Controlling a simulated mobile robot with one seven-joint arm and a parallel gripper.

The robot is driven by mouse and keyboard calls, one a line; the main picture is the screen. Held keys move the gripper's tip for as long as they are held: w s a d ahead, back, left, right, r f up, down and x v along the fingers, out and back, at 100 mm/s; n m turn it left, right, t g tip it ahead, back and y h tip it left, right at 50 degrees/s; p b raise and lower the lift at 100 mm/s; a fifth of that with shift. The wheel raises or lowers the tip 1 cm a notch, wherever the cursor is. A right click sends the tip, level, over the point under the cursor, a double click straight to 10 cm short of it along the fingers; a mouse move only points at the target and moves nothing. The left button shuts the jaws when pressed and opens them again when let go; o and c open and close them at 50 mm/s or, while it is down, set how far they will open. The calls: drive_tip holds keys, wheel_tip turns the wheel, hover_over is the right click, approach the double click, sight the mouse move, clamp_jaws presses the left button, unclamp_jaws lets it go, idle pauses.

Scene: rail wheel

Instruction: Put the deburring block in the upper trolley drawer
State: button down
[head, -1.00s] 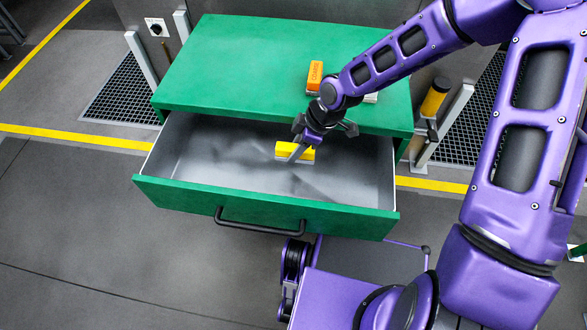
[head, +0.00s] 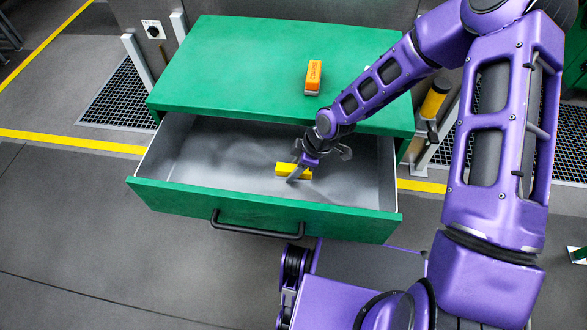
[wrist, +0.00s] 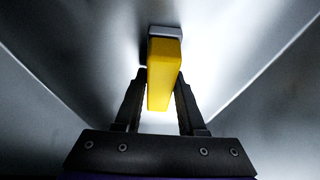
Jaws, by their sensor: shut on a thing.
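The yellow deburring block (head: 282,169), with a grey layer at its far end, is in my gripper (head: 299,170). In the wrist view the block (wrist: 164,65) stands between the two dark fingers of my gripper (wrist: 160,98), which are shut on it. The upper trolley drawer (head: 180,196) is pulled open, with a green front and a grey inside. My gripper and the block are within the drawer's outline, right of its middle. I cannot tell whether the block touches the drawer floor.
The green trolley top (head: 230,65) lies behind the drawer. An orange block (head: 313,76) with lettering and a pale base stands on it. The drawer's black handle (head: 258,228) faces the front. The left part of the drawer is clear.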

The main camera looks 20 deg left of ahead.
drive_tip(key=c, duration=0.5)
unclamp_jaws()
drive_tip(key=shift+r+p, duration=0.3)
drive_tip(key=shift+p, duration=0.05)
drive_tip(key=p+v, duration=0.3)
drive_tip(key=v, duration=0.8)
drive_tip(key=shift+d+r, duration=0.15)
drive_tip(key=shift+r, duration=0.15)
drive_tip(key=shift+f, duration=0.1)
